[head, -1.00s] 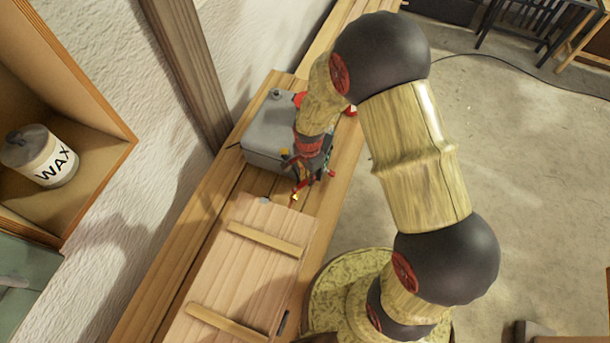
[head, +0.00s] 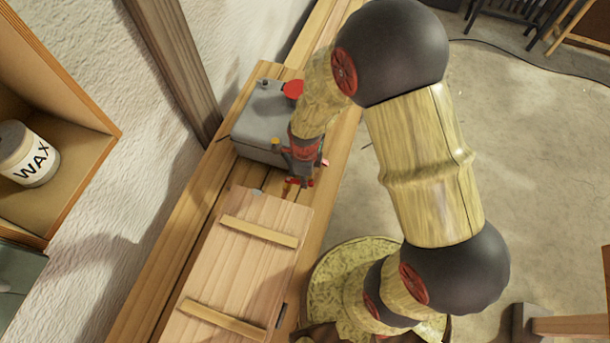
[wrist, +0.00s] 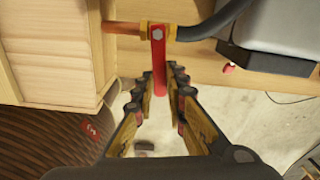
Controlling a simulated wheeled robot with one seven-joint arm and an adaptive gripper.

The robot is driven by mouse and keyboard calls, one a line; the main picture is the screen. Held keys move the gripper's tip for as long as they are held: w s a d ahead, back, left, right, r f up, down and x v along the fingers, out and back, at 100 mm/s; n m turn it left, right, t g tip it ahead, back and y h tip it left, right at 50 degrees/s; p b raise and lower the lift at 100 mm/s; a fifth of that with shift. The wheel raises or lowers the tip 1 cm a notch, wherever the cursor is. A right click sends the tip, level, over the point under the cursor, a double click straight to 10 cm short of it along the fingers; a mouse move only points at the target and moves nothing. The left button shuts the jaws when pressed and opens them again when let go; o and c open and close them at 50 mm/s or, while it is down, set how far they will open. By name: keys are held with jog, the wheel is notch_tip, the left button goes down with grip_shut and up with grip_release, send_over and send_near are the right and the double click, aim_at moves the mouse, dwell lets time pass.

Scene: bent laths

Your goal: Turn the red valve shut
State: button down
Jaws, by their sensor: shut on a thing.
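The red valve's lever (wrist: 159,64) shows in the wrist view, fixed to a brass fitting on a copper pipe (wrist: 122,28). The lever stands crosswise to the pipe, pointing down in the picture. My gripper (wrist: 160,78) is shut on the lever's free end, one finger on each side. In the head view my gripper (head: 299,172) is low beside the grey box, between it and the wooden lid-like panel. My wrist and fingers hide most of the valve there.
The grey box (head: 262,122) stands on the plank bench; a black hose (wrist: 213,22) runs toward it from the valve. The slatted wooden panel (head: 236,262) is close on the other side. A wax tin (head: 28,155) sits on a shelf at left. Floor right of the bench looks open.

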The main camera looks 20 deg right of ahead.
jog(key=shift+s+a+m, duration=0.25)
jog(key=shift+s+m, duration=0.1)
jog(key=shift+m, duration=0.55)
jog(key=c, duration=1.9)
grip_release()
jog(key=shift+o, duration=0.5)
notch_tip(320, 180, up, 12)
